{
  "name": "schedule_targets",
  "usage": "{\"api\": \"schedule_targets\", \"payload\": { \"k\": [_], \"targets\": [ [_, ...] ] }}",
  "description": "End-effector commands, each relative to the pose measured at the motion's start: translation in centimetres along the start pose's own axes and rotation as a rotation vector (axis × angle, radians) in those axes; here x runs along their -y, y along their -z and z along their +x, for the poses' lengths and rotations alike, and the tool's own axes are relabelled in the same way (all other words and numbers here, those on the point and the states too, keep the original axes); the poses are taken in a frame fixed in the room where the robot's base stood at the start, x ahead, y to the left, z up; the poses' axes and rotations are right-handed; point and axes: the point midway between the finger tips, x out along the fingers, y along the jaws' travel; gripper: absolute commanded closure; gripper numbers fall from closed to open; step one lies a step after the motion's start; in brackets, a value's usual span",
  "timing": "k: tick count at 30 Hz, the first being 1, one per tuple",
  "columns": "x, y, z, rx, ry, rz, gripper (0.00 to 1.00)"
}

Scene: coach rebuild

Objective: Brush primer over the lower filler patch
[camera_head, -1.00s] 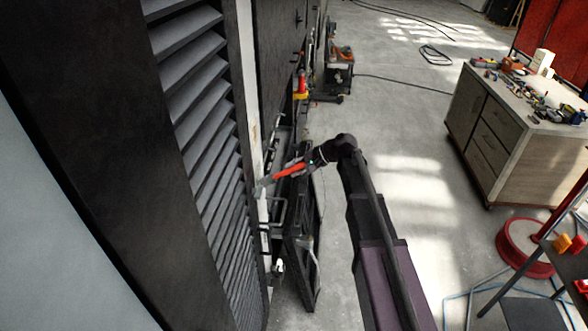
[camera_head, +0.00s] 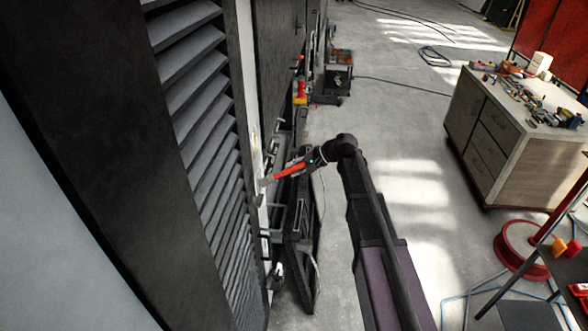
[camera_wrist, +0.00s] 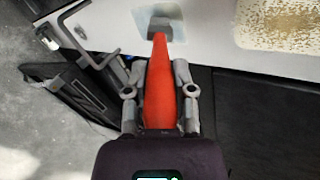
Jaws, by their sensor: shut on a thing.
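My gripper (camera_wrist: 160,80) is shut on the red handle of a brush (camera_wrist: 162,85), with one grey finger on each side. In the head view, my gripper (camera_head: 308,163) reaches left and the brush (camera_head: 288,172) points at a narrow white panel. In the wrist view, the dark brush head lies over a pale blue-grey patch (camera_wrist: 143,17) on the white panel (camera_wrist: 205,50). This looks like the lower filler patch, partly hidden by the brush. I cannot tell whether the bristles touch it. A larger tan, speckled patch (camera_wrist: 285,22) lies to its right.
A metal bracket (camera_wrist: 83,35) sticks out from the panel, left of the brush in the wrist view. A louvred dark panel (camera_head: 195,90) stands left in the head view. A tool-covered cabinet (camera_head: 510,130) and red reel (camera_head: 515,250) stand right. Open floor lies between.

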Motion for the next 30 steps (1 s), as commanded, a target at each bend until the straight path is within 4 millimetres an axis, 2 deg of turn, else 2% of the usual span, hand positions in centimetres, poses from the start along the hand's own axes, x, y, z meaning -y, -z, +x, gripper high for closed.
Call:
{"api": "schedule_targets", "payload": {
  "k": [19,30],
  "targets": [
    [2.8,-0.8,-1.8,0.0,0.0,0.0,1.0],
    [3.0,-0.9,-1.9,0.0,0.0,0.0,1.0]
  ]
}}
